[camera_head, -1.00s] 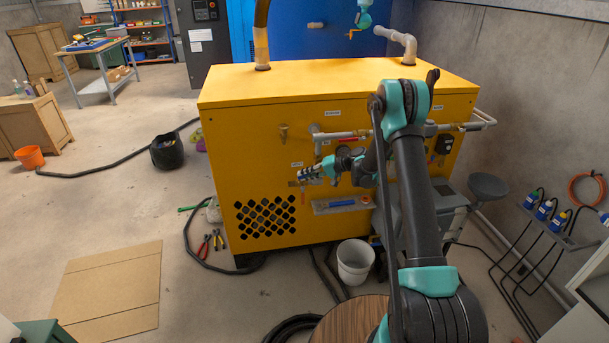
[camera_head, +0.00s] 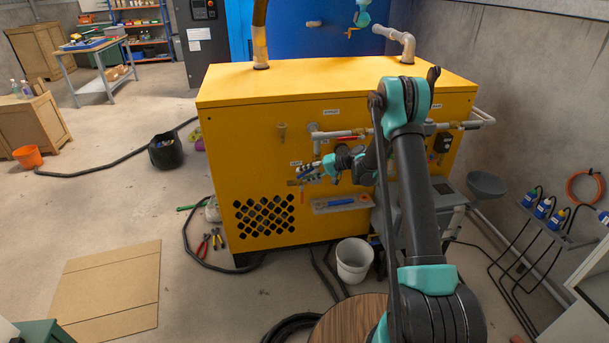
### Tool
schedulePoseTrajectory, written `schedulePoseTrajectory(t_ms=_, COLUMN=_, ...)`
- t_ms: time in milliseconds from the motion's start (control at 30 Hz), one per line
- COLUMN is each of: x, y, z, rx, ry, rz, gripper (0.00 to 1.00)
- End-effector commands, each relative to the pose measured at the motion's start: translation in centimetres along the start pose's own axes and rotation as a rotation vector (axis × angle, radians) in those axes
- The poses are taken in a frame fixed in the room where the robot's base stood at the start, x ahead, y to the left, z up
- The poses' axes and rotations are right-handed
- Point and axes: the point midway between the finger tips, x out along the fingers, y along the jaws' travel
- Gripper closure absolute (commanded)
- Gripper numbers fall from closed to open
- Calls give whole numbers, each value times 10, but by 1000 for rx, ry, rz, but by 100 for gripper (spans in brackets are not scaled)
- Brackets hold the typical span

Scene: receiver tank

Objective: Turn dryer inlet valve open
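The yellow dryer cabinet (camera_head: 232,150) stands in the middle of the view, with pipes and valves on its front. A valve with a red lever (camera_head: 350,138) sits on the upper grey pipe, its lever lying roughly along the pipe. A second, lower valve (camera_head: 296,183) has a small red handle (camera_head: 303,196) hanging down, below a small white label. I cannot tell which one is the dryer inlet valve. My gripper (camera_head: 308,171) points left, close in front of the lower valve and partly hiding it. Its fingers are too small to show contact or opening clearly.
A small shelf with a blue tool (camera_head: 340,203) is fixed below my gripper. A white bucket (camera_head: 354,262) and a round wooden top (camera_head: 345,318) stand in front. Dark hoses cross the floor. Free floor lies to the left around a cardboard sheet (camera_head: 105,290).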

Motion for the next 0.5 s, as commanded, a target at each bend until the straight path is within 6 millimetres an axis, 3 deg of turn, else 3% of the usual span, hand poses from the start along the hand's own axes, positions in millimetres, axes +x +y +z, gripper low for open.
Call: schedulePoseTrajectory(t_ms=500, x=-94, y=0, z=0, rx=2, ry=2, rz=0, gripper=65)
